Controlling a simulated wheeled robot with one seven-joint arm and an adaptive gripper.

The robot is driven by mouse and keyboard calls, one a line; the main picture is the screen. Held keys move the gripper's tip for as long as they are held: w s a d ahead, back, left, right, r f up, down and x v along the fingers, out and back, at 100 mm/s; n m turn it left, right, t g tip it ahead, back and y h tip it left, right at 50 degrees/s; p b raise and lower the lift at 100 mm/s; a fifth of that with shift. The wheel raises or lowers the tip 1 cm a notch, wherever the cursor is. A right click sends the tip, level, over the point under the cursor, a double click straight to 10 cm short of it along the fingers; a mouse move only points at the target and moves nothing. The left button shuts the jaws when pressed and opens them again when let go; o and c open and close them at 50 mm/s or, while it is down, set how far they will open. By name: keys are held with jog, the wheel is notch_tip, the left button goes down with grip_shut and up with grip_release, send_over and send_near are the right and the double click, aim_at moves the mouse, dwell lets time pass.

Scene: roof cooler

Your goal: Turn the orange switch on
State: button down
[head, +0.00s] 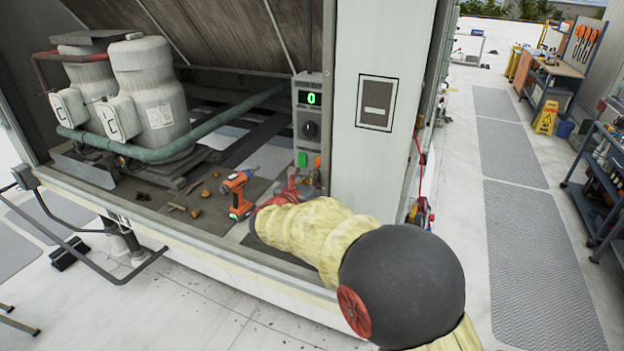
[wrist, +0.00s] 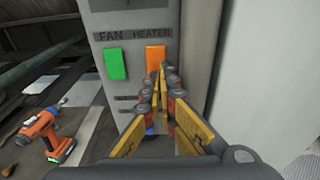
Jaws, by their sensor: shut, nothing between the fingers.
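The orange switch (wrist: 156,54) sits on a grey control panel under the label "HEATER". Its upper part shows in the wrist view; my fingertips hide its lower part. A little of it shows in the head view (head: 317,162). My gripper (wrist: 162,73) is shut and empty, its tips right in front of the switch's lower edge. I cannot tell whether they touch it. In the head view my gripper (head: 294,183) is small beside the foot of the panel. A green switch (wrist: 115,63) marked "FAN" is to the left of the orange one.
The panel (head: 296,112) has a green display reading 0 (head: 310,98) and a dark knob (head: 310,130). An orange drill (head: 237,193) stands on the cooler floor left of my gripper. A white cabinet wall (wrist: 275,70) closes the right side.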

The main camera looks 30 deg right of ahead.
jog(key=shift+d, duration=0.1)
dwell(0.3)
jog(key=b, duration=0.2)
jog(key=f+b, duration=0.1)
jog(key=b, duration=0.2)
jog(key=shift+w+d+t+h, duration=0.25)
jog(key=shift+t+h, duration=0.05)
jog(key=shift+h, duration=0.1)
jog(key=shift+b, duration=0.3)
jog(key=shift+r, duration=0.1)
jog(key=shift+d, duration=0.15)
dwell(0.8)
